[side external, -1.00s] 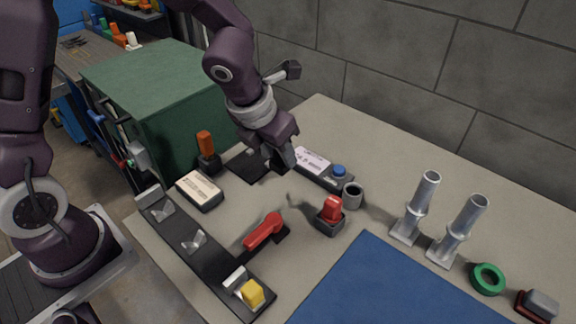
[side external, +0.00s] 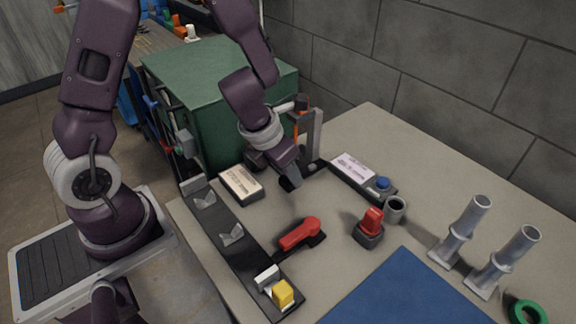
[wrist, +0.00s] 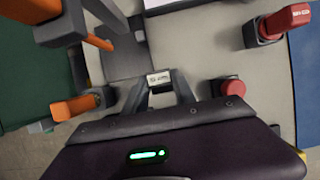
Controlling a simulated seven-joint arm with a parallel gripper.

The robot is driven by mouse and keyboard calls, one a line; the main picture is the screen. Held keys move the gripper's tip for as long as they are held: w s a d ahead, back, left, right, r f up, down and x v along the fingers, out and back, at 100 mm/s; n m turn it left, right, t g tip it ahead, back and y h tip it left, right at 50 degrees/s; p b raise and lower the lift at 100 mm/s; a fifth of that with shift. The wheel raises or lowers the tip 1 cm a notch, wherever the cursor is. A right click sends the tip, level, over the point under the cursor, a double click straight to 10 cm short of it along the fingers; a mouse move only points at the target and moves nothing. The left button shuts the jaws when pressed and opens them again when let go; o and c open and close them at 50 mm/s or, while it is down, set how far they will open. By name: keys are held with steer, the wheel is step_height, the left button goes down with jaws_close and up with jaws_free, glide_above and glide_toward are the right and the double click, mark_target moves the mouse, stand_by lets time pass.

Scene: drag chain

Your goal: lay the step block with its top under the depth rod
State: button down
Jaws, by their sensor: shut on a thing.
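My gripper (side external: 290,182) is low over the table, between the label box and a grey upright stand. In the wrist view its fingers (wrist: 160,88) are closed on a small block with a white marked face (wrist: 158,79), which I take as the step block. In the side view the block is hidden by the fingers. The grey stand (side external: 318,138) with an orange part (side external: 303,124) rises behind my gripper. An orange bar (wrist: 92,32) shows at the upper left of the wrist view, apart from the held block. I cannot make out the depth rod's tip.
The label box (side external: 240,184) lies left of my gripper. A blue-button device (side external: 365,177), grey cup (side external: 395,209) and red switch (side external: 370,226) stand right. A red lever (side external: 300,234) and black rail (side external: 232,250) are in front. A green cabinet (side external: 215,95) stands behind.

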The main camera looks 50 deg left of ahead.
steer(key=shift+w+a+f, duration=0.3)
steer(key=shift+w+a, duration=0.25)
steer(key=shift+w, duration=0.05)
steer(key=shift+w+a+f, duration=0.25)
steer(key=shift+w+a, duration=0.3)
steer(key=shift+w+a+f, duration=0.15)
steer(key=shift+w+a, duration=1.35)
steer(key=shift+f, duration=0.3)
steer(key=c, duration=0.9)
jaws_free()
steer(key=shift+c, duration=0.2)
steer(key=v, duration=0.7)
